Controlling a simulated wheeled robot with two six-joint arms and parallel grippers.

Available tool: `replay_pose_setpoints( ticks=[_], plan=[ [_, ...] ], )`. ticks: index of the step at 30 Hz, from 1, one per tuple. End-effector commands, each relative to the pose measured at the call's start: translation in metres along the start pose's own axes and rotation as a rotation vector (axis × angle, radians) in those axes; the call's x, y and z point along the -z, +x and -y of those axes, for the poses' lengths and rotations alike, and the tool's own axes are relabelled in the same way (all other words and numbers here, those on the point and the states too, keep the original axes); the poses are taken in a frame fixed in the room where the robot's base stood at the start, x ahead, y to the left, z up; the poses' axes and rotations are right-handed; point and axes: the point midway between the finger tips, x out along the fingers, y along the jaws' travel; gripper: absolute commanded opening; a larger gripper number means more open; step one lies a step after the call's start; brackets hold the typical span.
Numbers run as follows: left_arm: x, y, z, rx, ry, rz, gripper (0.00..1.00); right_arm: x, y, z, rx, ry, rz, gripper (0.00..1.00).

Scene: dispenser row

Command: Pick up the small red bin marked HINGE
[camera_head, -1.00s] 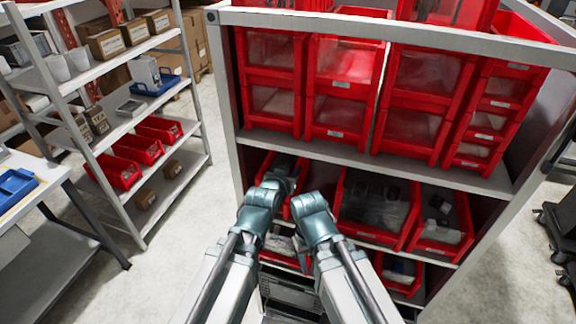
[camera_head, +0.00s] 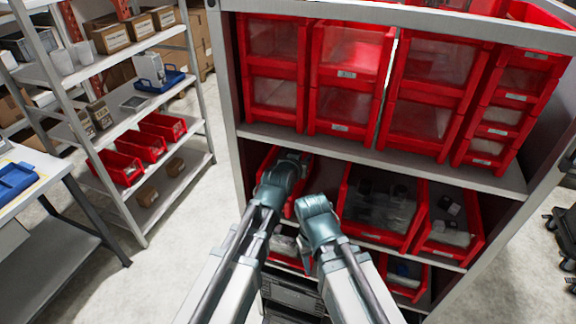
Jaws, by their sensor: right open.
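Small red bins stand on the shelf rack, and I cannot read HINGE on any label. On the middle shelf, a red bin (camera_head: 267,162) is at the left, partly hidden by my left arm. My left gripper (camera_head: 293,160) reaches into or over that bin; its fingers are too dark and small to read. My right gripper (camera_head: 304,242) is lower, in front of the shelf, open, and mostly hidden behind its own wrist. I see nothing held in it. A wide red bin (camera_head: 376,236) with dark items and a narrower red bin (camera_head: 440,250) stand to the right.
Stacked red bins with clear fronts (camera_head: 345,105) fill the upper shelf (camera_head: 350,153) above my grippers. Lower down are more red bins (camera_head: 405,290) and a grey crate (camera_head: 290,292). A second rack (camera_head: 140,215) and a table (camera_head: 50,180) stand left, with open floor between.

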Motion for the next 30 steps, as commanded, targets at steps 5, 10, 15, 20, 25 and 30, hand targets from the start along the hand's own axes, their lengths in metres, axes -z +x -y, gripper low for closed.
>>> replay_pose_setpoints(
  ticks=[5,10,15,20,25,30],
  plan=[
    [0.0003,-0.0009,-0.0001,0.000,0.000,0.000,0.13,-0.0001,-0.0006,0.0000,0.000,0.000,0.000,0.50],
    [0.0002,-0.0008,-0.0001,0.000,0.000,0.000,0.00,-0.0001,-0.0006,0.0000,0.000,0.000,0.000,0.50],
    [0.0001,-0.0008,-0.0001,0.000,0.000,0.001,0.00,-0.0001,-0.0005,0.0000,0.000,0.000,0.000,0.50],
    [0.0000,-0.0009,-0.0001,0.000,0.000,0.001,0.00,-0.0001,-0.0005,0.0000,0.000,0.000,0.000,0.50],
    [0.0000,-0.0008,-0.0001,0.000,0.000,0.001,0.00,-0.0001,-0.0005,0.0000,0.000,0.000,0.000,0.50],
    [-0.0001,-0.0008,-0.0002,0.000,0.000,0.001,0.00,-0.0001,-0.0005,0.0000,0.000,0.000,0.000,0.50]
  ],
)
